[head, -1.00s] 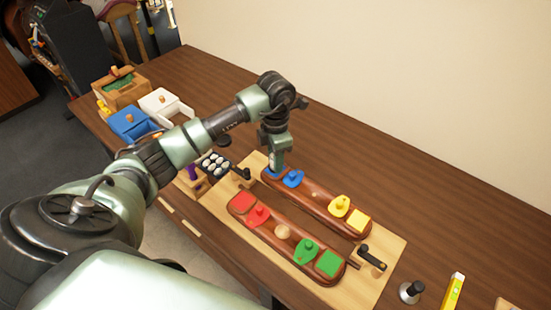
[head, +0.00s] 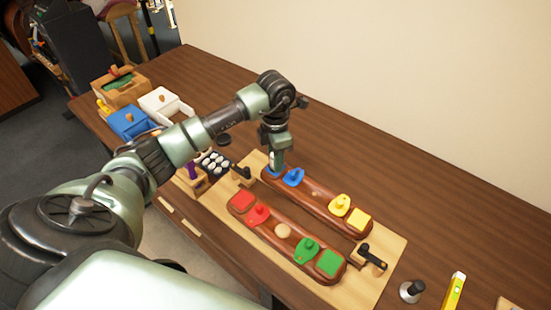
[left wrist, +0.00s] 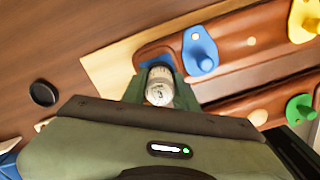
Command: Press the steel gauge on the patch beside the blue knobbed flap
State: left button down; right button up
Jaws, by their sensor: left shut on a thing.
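My left gripper (head: 277,160) is shut on the steel gauge (left wrist: 160,90), a pale metal cylinder with a round face that shows between the fingers in the left wrist view. The gripper points down at the far left end of the back brown saddle bar. The blue patch (left wrist: 155,66) shows just past the gauge there, mostly hidden by the gauge and fingers. Whether the gauge touches the patch I cannot tell. The blue knobbed flap (head: 292,177) lies just right of the gripper, and it also shows in the left wrist view (left wrist: 200,50). My right gripper is out of view.
The front bar carries red and green patches and flaps; yellow ones (head: 358,219) sit at the back bar's right end. Black-handled clamps (head: 371,256) stand on the pale board. A dark disc (head: 224,140), boxes (head: 128,122) and a steel tool (head: 411,291) lie around.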

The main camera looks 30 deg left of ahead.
pick_arm(q)
jog(key=shift+f, duration=0.1)
jog(key=c, duration=1)
grip_release()
notch_tip(320, 180, up, 6)
jog(key=shift+r+b, duration=0.2)
jog(key=shift+b, duration=0.9)
jog(key=shift+r, duration=0.65)
jog(key=shift+s, duration=0.1)
